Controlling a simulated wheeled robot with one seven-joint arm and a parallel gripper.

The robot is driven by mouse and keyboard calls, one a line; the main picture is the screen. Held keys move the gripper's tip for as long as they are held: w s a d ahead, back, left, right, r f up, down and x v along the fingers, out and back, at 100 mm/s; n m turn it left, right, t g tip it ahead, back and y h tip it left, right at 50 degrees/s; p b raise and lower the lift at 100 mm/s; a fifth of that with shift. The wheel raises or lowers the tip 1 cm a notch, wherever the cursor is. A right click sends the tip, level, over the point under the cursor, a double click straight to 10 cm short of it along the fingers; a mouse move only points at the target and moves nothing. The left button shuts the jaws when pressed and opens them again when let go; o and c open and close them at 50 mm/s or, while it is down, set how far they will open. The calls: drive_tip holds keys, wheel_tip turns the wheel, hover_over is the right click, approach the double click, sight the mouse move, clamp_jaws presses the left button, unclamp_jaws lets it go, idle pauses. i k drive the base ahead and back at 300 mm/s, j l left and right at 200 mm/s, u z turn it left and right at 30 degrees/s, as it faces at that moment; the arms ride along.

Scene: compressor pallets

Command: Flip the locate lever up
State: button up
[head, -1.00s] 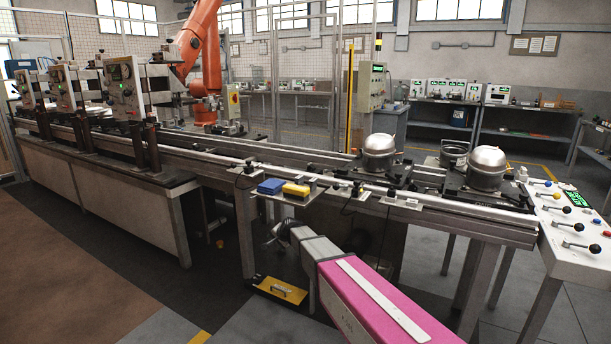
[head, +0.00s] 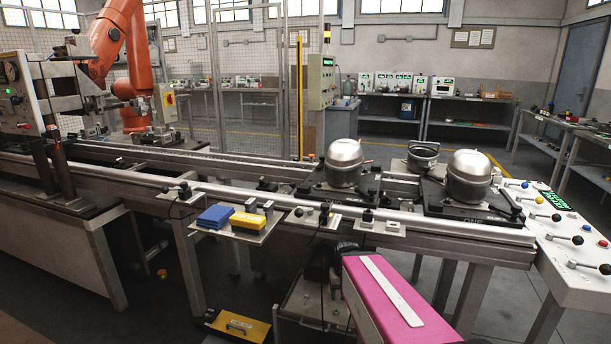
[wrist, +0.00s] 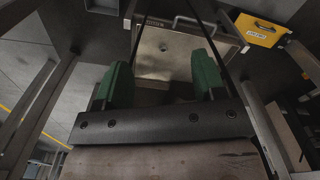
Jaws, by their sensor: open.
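Several levers with ball knobs stand on the white sloped control panel (head: 560,262) at the right in the head view. One has a blue knob (head: 524,184) and others have black knobs (head: 557,217). Their labels are too small to read, so I cannot tell which is the locate lever. My gripper (wrist: 162,82) shows in the wrist view with its two green fingers wide apart and nothing between them. It points down toward the floor. In the head view its fingers cannot be made out below the conveyor, well left of the panel.
The conveyor (head: 455,232) carries two silver compressor domes (head: 345,163) on dark pallets. A side shelf holds blue (head: 215,216) and yellow (head: 248,220) blocks. A metal box (wrist: 172,50) and a yellow case (wrist: 258,30) lie low under the conveyor, beyond my fingers.

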sight(540, 200)
drive_tip(key=z, duration=1.75)
drive_tip(key=l+z, duration=0.1)
drive_tip(key=l, duration=1.65)
drive_tip(key=i, duration=0.05)
